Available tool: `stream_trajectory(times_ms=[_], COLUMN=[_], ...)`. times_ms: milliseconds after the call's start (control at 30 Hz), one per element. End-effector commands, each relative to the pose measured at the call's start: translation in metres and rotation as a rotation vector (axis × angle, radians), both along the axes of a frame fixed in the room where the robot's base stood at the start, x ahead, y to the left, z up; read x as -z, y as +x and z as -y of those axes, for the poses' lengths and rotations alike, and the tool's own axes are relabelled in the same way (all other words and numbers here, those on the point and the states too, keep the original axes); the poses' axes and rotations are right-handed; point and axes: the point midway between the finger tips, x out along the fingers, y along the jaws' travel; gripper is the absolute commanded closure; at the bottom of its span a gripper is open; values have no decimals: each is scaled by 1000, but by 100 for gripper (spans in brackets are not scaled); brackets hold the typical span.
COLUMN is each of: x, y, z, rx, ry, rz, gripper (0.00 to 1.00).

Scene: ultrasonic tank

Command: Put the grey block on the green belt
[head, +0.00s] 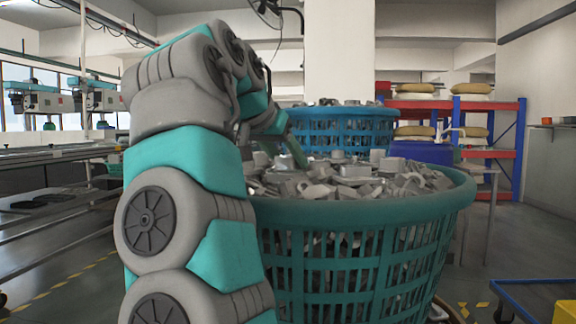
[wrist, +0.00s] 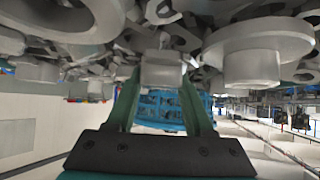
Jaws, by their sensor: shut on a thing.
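My gripper (head: 298,160) reaches down into the heap of grey metal parts in the near teal basket (head: 360,215); my arm partly hides it in the head view. In the wrist view, which looks upside down, the two green fingers of my gripper (wrist: 161,82) are closed on a small grey block (wrist: 162,70). The block is among the other grey parts, and I cannot tell whether it touches them. No green belt can be clearly made out in either view.
A long metal line with rails (head: 60,155) runs along the left. A blue basket (head: 340,128) of grey parts stands behind the teal one. A red and blue rack (head: 455,105) is at the back right. A blue-framed cart (head: 540,290) is at the lower right.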

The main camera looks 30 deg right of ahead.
Motion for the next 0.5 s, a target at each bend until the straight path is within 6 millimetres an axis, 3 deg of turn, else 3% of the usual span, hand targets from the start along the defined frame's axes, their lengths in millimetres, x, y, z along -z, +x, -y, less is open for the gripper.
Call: stream_trajectory(times_ms=[33, 300, 500], x=[-1, -2, -2], y=[0, 0, 0], z=[0, 0, 0], rx=[0, -1, 0], ry=[-1, -2, -2], rz=[1, 2, 3], gripper=[71, 100, 100])
